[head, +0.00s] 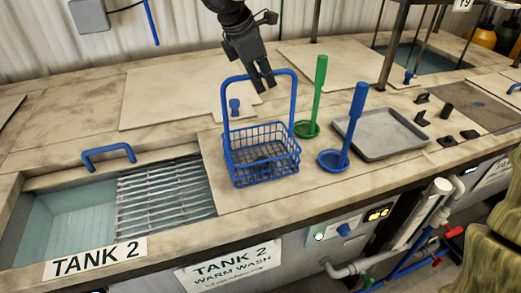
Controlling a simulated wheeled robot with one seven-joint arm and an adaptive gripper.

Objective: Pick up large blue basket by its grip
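The large blue basket (262,158) stands upright on the worktop right of the tank 2 grating. It is a wire basket with a tall blue hoop grip (228,105). My gripper (265,89) comes down from above at the top bar of the grip. The two fingertips look a little apart, with no clear hold on the bar. Whether the bar lies between the fingers or behind them is hidden by the fingers.
A green ladle-like tool (319,85) and a blue one (355,115) stand just right of the basket. A grey tray (382,134) and several small black blocks lie farther right. Tank 2 (70,220), with water and a grating (165,195), is at left. Pale lids lie behind.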

